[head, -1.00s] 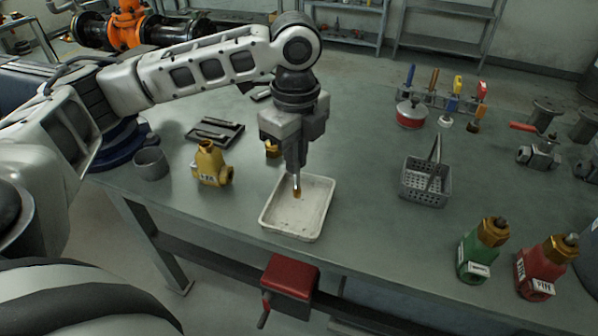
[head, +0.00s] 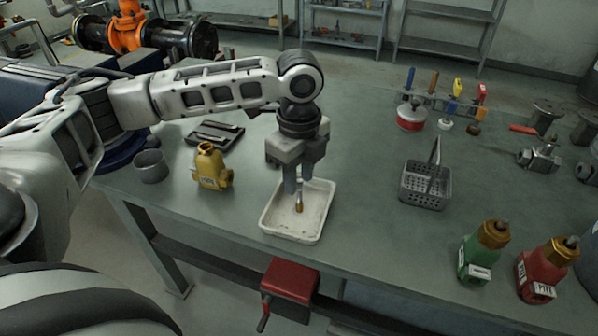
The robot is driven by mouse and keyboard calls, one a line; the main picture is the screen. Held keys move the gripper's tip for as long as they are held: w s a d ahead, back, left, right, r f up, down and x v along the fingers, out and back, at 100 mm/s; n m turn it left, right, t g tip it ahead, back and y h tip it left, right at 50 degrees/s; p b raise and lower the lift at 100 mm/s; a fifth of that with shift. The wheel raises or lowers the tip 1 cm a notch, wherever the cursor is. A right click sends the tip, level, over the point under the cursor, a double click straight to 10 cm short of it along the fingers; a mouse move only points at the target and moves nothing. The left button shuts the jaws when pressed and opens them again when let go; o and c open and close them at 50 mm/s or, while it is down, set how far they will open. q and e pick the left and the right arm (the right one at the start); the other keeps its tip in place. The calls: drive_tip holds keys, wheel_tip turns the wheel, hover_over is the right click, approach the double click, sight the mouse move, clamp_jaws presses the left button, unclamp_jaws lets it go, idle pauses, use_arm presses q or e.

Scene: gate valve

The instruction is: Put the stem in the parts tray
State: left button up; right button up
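The stem (head: 299,206), a small silver and brass-coloured part, is in the white parts tray (head: 273,226), near its middle. Its lower end appears to touch the tray floor. Whether it stands or leans is hard to tell. My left gripper (head: 299,187) points straight down over the tray, its two fingers spread apart on either side of the stem's upper end. The fingers hide part of the stem's top. My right gripper is not in view.
A brass valve body (head: 211,167) and grey cup (head: 150,166) stand left of the tray. A dark tool tray (head: 214,135) lies behind. A grey basket (head: 425,186) and green (head: 481,253) and red (head: 546,269) bottle-shaped parts are right. A red vise (head: 290,280) hangs at the front edge.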

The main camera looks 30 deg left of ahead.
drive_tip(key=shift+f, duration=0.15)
use_arm(q)
drive_tip(key=shift+r, duration=0.1)
wheel_tip(320, 180, up, 12)
drive_tip(key=p, duration=0.1)
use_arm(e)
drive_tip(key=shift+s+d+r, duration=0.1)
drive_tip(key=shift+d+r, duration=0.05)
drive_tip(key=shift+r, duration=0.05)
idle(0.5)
